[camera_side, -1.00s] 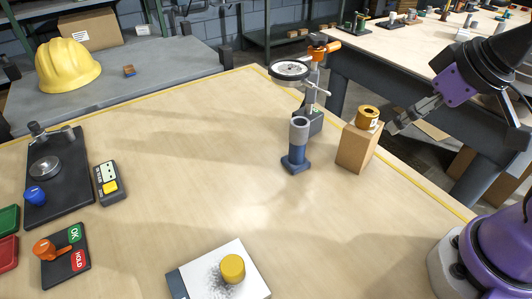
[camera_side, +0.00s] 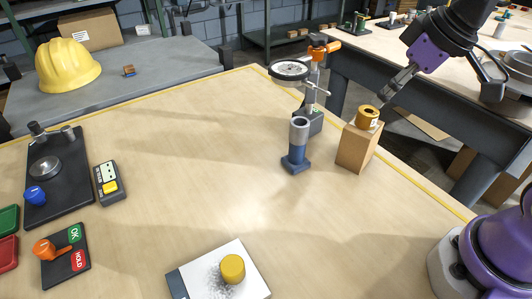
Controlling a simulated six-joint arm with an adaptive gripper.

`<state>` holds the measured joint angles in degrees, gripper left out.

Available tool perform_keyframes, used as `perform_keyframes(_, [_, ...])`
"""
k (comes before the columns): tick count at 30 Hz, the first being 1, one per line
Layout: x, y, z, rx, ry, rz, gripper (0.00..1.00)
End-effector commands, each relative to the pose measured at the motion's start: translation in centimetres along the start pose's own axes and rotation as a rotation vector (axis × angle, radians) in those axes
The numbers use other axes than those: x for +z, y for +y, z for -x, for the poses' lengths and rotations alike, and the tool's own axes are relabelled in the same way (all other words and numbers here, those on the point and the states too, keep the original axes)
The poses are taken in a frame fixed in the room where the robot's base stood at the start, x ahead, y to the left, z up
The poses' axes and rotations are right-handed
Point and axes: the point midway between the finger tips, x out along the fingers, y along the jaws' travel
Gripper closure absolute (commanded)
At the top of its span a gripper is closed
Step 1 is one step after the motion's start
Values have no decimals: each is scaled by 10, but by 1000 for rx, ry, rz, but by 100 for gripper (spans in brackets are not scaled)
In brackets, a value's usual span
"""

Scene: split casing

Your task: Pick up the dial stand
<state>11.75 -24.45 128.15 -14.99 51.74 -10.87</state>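The dial stand (camera_side: 313,92) stands upright near the back right edge of the wooden table. It has a round white dial (camera_side: 290,70), a grey post, an orange clamp knob at the top and a dark base. The base is partly hidden behind a blue and grey cylinder fixture (camera_side: 297,147). My gripper (camera_side: 386,96) is to the right of the dial stand, angled down to the left, just above a brass part on a wooden block. It is apart from the stand. I cannot tell how far its fingers are open.
The brass part (camera_side: 367,117) sits on the wooden block (camera_side: 357,148) at the right edge. A white plate with a yellow cylinder (camera_side: 232,268) lies at the front. The middle is clear.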

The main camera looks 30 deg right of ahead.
Motion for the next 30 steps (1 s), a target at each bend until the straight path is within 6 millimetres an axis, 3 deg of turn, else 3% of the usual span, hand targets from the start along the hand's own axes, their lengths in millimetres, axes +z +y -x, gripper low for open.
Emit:
perform_keyframes(3, [-29, 36, -18, -79, -20, 134, 60])
perform_keyframes(6, [-42, 69, -35, -150, -6, 254, 60])
perform_keyframes(12, [-41, 122, -61, -248, 54, 428, 60])
perform_keyframes(15, [-37, 134, -67, -269, 75, 474, 60])
perform_keyframes(19, [-44, 132, -73, -280, 86, 498, 60])
perform_keyframes(30, [-90, 100, -93, -278, 85, 494, 60])
